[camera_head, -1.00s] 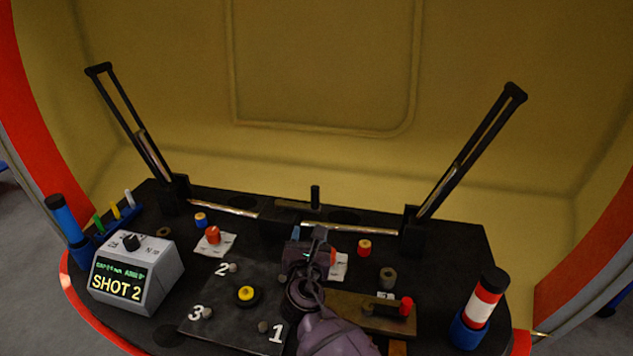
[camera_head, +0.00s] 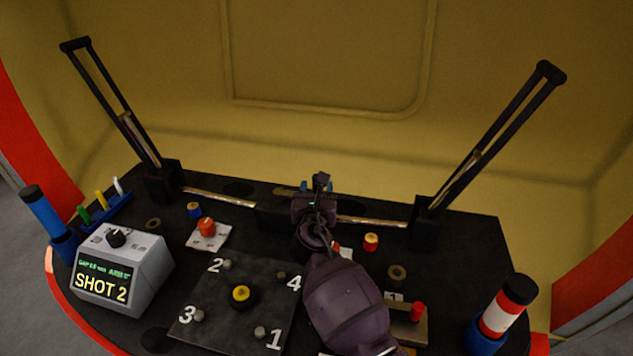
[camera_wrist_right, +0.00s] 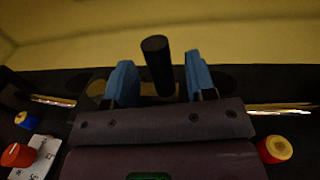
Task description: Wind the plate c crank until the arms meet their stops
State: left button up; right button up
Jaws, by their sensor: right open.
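The black crank handle (camera_wrist_right: 157,65) stands upright with a slight tilt between the two blue fingers of my right gripper (camera_wrist_right: 160,82) in the wrist view. The jaws are open, with a gap on each side of the handle. In the head view my right gripper (camera_head: 318,187) is over the rear middle of the black bench and hides most of the crank. The left black arm (camera_head: 110,105) and right black arm (camera_head: 492,135) are raised and lean outward from their pivot blocks. Shiny rods run from the blocks towards the middle. My left gripper is out of view.
A "SHOT 2" display box (camera_head: 122,268) stands front left. A plate numbered 1 to 4 (camera_head: 215,300) with a yellow knob lies front centre. Small coloured plugs, including an orange one (camera_head: 206,228), stand nearby. A red, white and black cylinder (camera_head: 498,310) stands front right.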

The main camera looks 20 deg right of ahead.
jog(key=x, duration=0.3)
jog(key=shift+f+b, duration=0.15)
jog(key=shift+b, duration=0.15)
jog(key=shift+w+d, duration=0.15)
jog(key=shift+w, duration=0.2)
grip_shut()
